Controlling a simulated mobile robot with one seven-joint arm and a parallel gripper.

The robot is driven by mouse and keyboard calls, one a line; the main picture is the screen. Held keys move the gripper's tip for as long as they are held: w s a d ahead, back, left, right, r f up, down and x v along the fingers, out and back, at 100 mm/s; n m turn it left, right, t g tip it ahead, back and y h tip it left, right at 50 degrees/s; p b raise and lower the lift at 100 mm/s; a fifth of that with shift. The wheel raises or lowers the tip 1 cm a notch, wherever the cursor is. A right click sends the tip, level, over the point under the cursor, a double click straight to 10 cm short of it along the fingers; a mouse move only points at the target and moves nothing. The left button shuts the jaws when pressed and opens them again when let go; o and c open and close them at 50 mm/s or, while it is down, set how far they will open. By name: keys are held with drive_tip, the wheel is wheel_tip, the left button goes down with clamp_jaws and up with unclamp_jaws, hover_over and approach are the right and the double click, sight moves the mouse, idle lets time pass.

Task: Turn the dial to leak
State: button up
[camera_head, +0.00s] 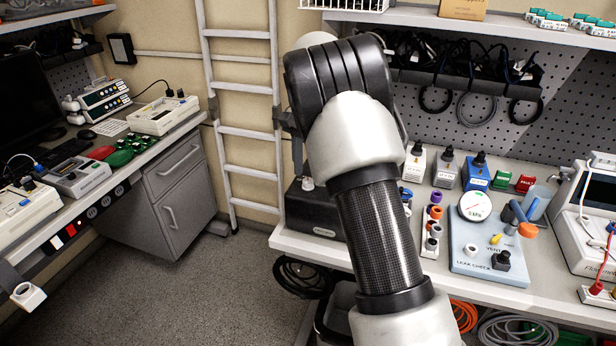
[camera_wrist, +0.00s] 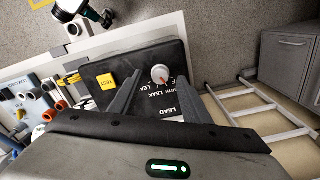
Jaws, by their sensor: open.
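The dial (camera_wrist: 160,74) is a small round white knob with a red mark, on the top face of a black tester box (camera_wrist: 105,60) in the wrist view. White lettering by the dial includes "LEAK" and "LEAD", upside down or tilted here and partly covered. My gripper (camera_wrist: 159,80) is open, with one grey finger on each side of the dial. I cannot tell whether the fingertips touch it. A yellow button (camera_wrist: 107,81) sits on the same face.
A blue leak-check board (camera_head: 490,245) with a gauge lies to the right on the bench. Several small boxes (camera_head: 445,168) stand behind it. A ladder (camera_head: 243,135) leans at the wall left of the box. A pegboard with hanging cables (camera_head: 475,105) is behind.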

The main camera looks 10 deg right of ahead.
drive_tip(key=shift+f, duration=0.95)
drive_tip(key=c, duration=1)
drive_tip(key=shift+c, duration=0.2)
drive_tip(key=shift+r+m+p, duration=0.1)
drive_tip(key=shift+m+p, duration=0.2)
drive_tip(key=shift+m, duration=0.1)
drive_tip(key=m+p, duration=0.2)
drive_tip(key=m, duration=0.1)
drive_tip(key=shift+p, duration=0.35)
drive_tip(key=shift+m+p, duration=1.2)
drive_tip(key=shift+m, duration=1.3)
